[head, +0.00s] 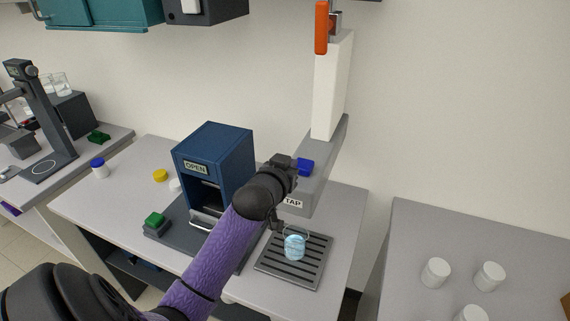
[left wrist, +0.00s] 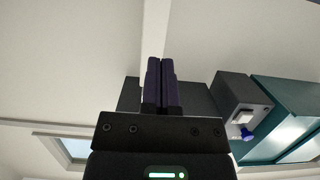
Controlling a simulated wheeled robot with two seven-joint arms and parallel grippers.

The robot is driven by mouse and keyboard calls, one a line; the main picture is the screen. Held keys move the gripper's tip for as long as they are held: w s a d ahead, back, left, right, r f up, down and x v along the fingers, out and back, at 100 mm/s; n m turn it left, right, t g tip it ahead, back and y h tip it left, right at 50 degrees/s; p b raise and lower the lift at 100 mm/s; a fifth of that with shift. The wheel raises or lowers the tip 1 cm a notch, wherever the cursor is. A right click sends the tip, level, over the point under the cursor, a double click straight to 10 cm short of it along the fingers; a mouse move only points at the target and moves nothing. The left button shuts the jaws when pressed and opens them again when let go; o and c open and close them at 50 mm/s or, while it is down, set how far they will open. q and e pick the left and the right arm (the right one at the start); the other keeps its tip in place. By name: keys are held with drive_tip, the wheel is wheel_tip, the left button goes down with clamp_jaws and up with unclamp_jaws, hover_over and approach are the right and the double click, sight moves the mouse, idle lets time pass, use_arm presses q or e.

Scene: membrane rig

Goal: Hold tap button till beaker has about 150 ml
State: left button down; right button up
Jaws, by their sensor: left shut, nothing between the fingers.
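The tap (head: 323,182) is a grey arm below a white column, with a TAP label and a blue button (head: 305,167) on its side. The beaker (head: 294,247) stands upright under the tap on the slotted drip tray (head: 268,262) and holds light-blue liquid; its graduations are too small to read. My left gripper (head: 288,164) is right beside the blue button, partly in front of the tap; I cannot tell whether it touches or presses the button. In the left wrist view its two dark fingers (left wrist: 161,85) are shut together, with nothing between them. My right gripper is not in view.
A blue box labelled OPEN (head: 213,165) stands left of the tap, with a green button (head: 155,220) at its front. White jars (head: 435,272) stand on the right table. A teal cabinet (head: 100,12) hangs at upper left.

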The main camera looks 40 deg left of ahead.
use_arm(q)
drive_tip(key=v, duration=0.2)
drive_tip(key=shift+s+d+r, duration=0.1)
drive_tip(key=shift+s, duration=0.25)
